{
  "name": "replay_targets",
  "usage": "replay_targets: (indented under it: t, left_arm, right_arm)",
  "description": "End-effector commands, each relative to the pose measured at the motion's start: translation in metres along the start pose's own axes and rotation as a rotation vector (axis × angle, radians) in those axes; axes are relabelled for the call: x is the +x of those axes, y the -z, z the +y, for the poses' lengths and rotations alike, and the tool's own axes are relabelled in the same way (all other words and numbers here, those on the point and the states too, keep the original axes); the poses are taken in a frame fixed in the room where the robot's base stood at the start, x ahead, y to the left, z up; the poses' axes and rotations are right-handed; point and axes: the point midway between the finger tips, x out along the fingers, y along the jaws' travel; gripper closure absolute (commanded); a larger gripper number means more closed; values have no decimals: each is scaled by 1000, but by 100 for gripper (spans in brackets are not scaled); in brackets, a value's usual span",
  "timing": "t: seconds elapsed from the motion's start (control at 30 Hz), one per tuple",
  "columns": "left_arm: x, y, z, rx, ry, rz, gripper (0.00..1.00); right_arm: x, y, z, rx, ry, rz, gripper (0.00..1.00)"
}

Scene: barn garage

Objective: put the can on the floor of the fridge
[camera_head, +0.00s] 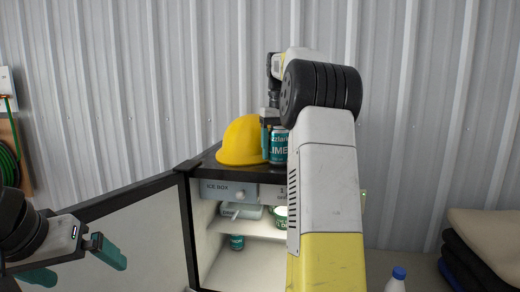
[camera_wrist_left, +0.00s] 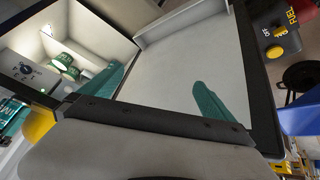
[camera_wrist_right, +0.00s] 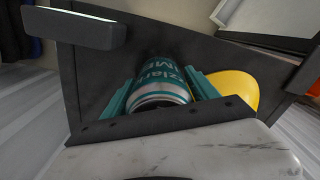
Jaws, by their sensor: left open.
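The teal and silver can (camera_head: 278,148) with a "LIME" label is at the top of the small black fridge (camera_head: 222,174), right of a yellow hard hat. My right gripper (camera_wrist_right: 160,76) is shut on the can (camera_wrist_right: 160,84), one finger against each side. I cannot tell whether the can touches the fridge top. The fridge door stands open to the left, its pale inner side (camera_head: 140,235) visible. My left gripper (camera_head: 76,262) is open and empty in front of the door, which also fills the left wrist view (camera_wrist_left: 180,75). My right arm hides the fridge's right part.
The yellow hard hat (camera_head: 241,142) sits close beside the can. Inside the fridge are an ice box (camera_head: 228,190), a shelf with a green-and-white tub (camera_head: 280,216), and another teal can (camera_head: 237,242) lower down. A blue-capped bottle (camera_head: 397,280) stands right of the fridge.

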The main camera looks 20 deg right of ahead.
Motion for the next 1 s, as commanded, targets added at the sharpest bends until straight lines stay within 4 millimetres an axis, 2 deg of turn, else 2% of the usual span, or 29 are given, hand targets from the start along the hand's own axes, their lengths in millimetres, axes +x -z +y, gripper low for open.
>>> replay_targets:
  t: [0.33, 0.47, 0.8, 1.0]
  left_arm:
    - [0, 0, 0, 0, 0, 0, 0]
    - [0, 0, 0, 0, 0, 0, 0]
    - [0, 0, 0, 0, 0, 0, 0]
    - [0, 0, 0, 0, 0, 0, 0]
  right_arm:
    - [0, 0, 0, 0, 0, 0, 19]
    - [-7, 1, 0, 0, -1, 3, 19]
    - [-56, 2, 0, 0, -1, 4, 19]
    - [-72, 1, 0, 0, -1, 2, 19]
